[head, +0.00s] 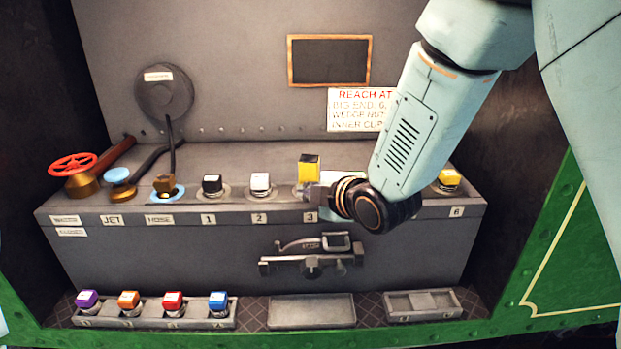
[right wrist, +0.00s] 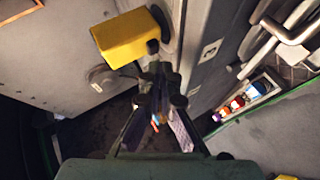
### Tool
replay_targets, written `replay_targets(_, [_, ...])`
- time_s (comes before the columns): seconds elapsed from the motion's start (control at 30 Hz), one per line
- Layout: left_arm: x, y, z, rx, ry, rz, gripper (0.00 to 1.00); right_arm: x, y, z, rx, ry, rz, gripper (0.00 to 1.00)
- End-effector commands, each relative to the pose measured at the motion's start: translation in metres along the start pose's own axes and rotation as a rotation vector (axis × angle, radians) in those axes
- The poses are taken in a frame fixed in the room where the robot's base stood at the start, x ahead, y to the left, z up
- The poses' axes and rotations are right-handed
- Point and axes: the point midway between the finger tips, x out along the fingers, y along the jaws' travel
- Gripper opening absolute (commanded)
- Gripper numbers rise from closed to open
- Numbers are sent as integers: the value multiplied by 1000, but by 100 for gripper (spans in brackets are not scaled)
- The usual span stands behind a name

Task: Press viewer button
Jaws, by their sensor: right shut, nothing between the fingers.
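My right arm reaches down from the upper right in the head view. Its gripper (head: 314,190) is at the console, close to the place labelled 3, and its fingers are partly hidden by the wrist. In the right wrist view the fingers (right wrist: 160,95) are shut and empty. A yellow block (head: 309,167) stands just above and beside the gripper. It also shows in the right wrist view (right wrist: 128,38), apart from the fingertips. I cannot tell which button is the viewer button. A black-topped button (head: 212,186) stands at 1, a white-topped one (head: 260,184) at 2.
A yellow-topped button (head: 449,178) stands at 6. A red valve wheel (head: 73,165) and a hose fitting (head: 164,184) are at the left. Below are a clamp-like fixture (head: 312,255), a rack (head: 155,313) of coloured buttons and an empty tray (head: 312,311).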

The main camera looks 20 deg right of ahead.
Motion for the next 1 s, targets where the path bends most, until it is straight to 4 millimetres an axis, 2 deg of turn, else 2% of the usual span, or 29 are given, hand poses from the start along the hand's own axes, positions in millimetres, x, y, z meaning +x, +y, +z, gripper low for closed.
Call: replay_targets(1.0, [0, 0, 0, 0, 0, 0, 40, 7, 5, 7, 0, 0, 0, 0])
